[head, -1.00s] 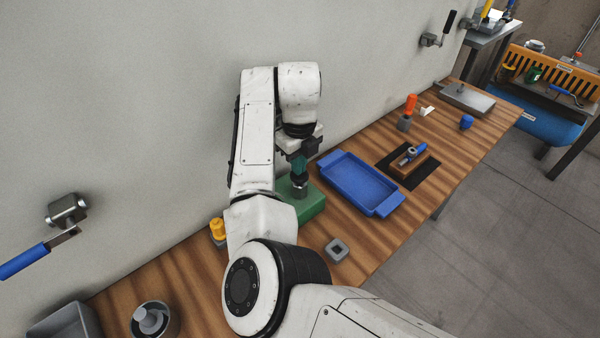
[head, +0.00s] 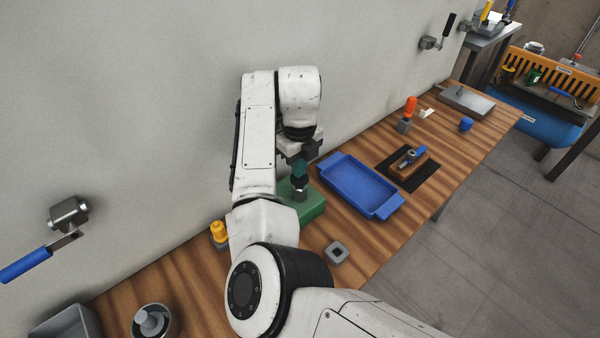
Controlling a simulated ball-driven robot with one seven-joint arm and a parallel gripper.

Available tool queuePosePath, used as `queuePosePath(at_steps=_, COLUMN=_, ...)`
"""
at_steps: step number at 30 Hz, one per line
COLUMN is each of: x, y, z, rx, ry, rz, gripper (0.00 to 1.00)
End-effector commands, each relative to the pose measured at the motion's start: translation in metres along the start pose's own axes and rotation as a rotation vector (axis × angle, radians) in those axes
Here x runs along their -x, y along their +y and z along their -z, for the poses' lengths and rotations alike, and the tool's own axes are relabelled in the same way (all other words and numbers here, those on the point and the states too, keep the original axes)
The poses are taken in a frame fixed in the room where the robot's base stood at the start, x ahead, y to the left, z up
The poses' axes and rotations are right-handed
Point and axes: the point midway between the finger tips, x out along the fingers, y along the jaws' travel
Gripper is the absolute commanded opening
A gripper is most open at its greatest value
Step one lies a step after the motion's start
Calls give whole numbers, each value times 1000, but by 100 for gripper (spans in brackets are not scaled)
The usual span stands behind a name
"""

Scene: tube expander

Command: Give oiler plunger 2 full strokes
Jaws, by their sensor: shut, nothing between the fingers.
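A green block-shaped base (head: 312,207), which looks like the oiler, sits on the wooden bench close to the wall. A short silver plunger part (head: 300,195) stands upright on it. My gripper (head: 299,184) points straight down over the plunger, with its fingers shut and empty. The fingertips are at the plunger's top and look to be touching it, but the contact is too small to be sure. My arm hides part of the base's left side.
A blue tray (head: 378,211) lies just right of the oiler. A grey square nut-like piece (head: 337,252) lies in front, and a yellow-topped piece (head: 219,231) stands to the left. A blue-handled wall lever (head: 25,267) is farther left.

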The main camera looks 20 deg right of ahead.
Motion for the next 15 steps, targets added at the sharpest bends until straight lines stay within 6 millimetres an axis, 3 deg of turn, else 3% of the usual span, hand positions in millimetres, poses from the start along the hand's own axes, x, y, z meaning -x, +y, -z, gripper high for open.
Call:
queuePosePath(at_steps=1, x=-22, y=5, z=12, rx=5, ry=49, rz=-28, gripper=0)
queuePosePath(at_steps=15, x=6, y=4, z=12, rx=6, ry=51, rz=-26, gripper=0)
